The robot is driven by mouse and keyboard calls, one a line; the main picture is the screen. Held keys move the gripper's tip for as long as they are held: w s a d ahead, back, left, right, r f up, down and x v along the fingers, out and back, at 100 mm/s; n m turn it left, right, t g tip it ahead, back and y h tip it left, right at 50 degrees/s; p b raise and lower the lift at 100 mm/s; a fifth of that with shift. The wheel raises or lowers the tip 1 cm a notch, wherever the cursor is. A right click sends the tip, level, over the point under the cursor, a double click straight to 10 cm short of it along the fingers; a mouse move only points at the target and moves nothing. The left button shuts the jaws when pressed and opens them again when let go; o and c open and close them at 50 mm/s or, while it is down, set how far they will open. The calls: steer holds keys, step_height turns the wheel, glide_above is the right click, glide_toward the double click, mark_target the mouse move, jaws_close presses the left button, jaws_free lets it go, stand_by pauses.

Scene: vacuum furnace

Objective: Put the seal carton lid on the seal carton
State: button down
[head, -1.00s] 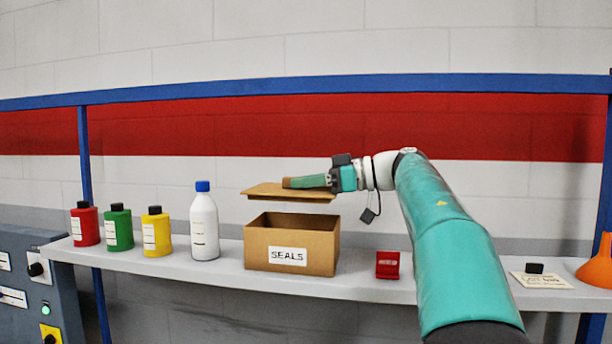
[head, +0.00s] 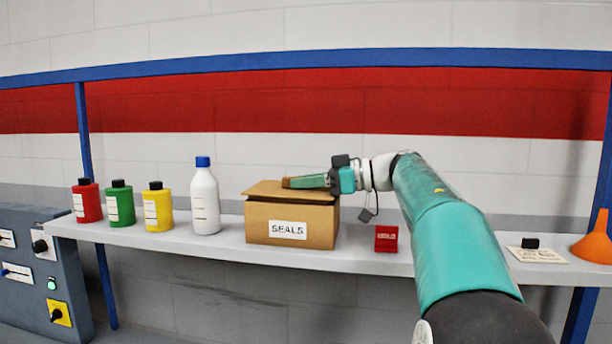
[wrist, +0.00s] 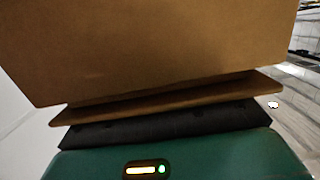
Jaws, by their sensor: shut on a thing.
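The seal carton (head: 318,226) is an open-topped brown box with a white SEALS label, standing on the shelf in the head view. The seal carton lid (head: 262,188) is a flat brown panel lying over the carton's top, its left edge reaching slightly past the carton. My gripper (head: 292,183) is shut on a raised part of the lid, from the right. In the wrist view the lid (wrist: 170,108) and a large brown cardboard surface fill the middle and top.
On the shelf (head: 130,235), a white bottle (head: 205,205) and red, green and yellow bottles (head: 158,208) stand left of the carton. A small red box (head: 386,239) is close on its right. A card (head: 537,254) and an orange funnel (head: 594,240) are far right.

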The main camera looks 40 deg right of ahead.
steer(key=shift+f, duration=0.2)
steer(key=c, duration=1.3)
jaws_free()
steer(key=v, duration=1.3)
steer(key=shift+s+d, duration=0.25)
steer(key=shift+s, duration=0.1)
